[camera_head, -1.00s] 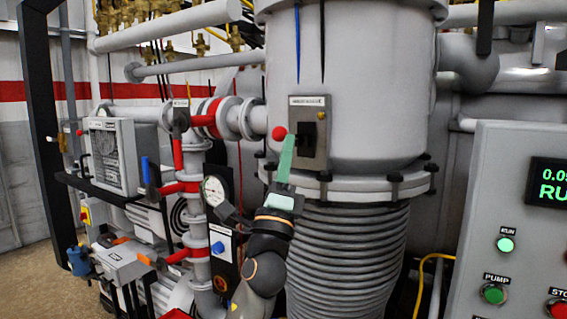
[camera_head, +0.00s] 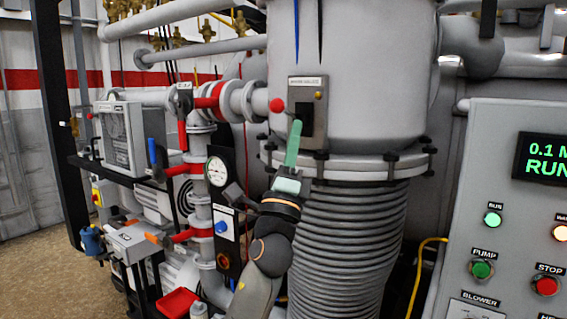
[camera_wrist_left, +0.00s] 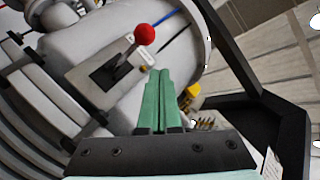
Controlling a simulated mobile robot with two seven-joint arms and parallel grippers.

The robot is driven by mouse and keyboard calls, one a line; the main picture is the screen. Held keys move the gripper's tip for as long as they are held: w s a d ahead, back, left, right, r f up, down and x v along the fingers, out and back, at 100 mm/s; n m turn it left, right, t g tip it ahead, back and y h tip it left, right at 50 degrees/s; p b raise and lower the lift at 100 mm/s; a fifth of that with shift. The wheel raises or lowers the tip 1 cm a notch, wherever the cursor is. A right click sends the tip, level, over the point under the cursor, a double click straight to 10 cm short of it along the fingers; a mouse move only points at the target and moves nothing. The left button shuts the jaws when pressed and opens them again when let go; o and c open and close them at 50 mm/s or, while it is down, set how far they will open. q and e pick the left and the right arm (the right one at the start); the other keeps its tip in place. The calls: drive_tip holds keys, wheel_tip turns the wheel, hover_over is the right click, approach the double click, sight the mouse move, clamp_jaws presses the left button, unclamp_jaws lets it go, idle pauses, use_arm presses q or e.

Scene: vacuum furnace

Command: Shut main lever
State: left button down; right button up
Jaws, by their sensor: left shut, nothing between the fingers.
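The main lever is a dark handle with a red ball knob (camera_head: 276,106), sticking out from a grey labelled plate (camera_head: 321,122) on the big grey vessel. The red knob also shows in the left wrist view (camera_wrist_left: 145,34), above the plate (camera_wrist_left: 85,72) and its dark slot. My left gripper (camera_head: 297,123) has slim green fingers pressed together with nothing between them. Their tips are just right of and below the knob in the head view, in front of the plate. In the wrist view the fingertips (camera_wrist_left: 160,72) appear below the knob; I cannot tell whether they touch the lever. My right gripper is out of view.
A ribbed bellows (camera_head: 345,245) hangs under the vessel's bolted flange (camera_head: 355,168). Pipes with red handles, a gauge (camera_head: 217,171) and a pump cabinet (camera_head: 122,138) crowd the left. A control panel (camera_head: 460,200) with lit buttons and a green display stands at the right.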

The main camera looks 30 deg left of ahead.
use_arm(q)
drive_tip(key=s+d+f+p, duration=0.1)
drive_tip(key=s, duration=0.9)
drive_tip(key=shift+d, duration=0.15)
drive_tip(key=shift+w+f, duration=0.1)
drive_tip(key=shift+f, duration=0.05)
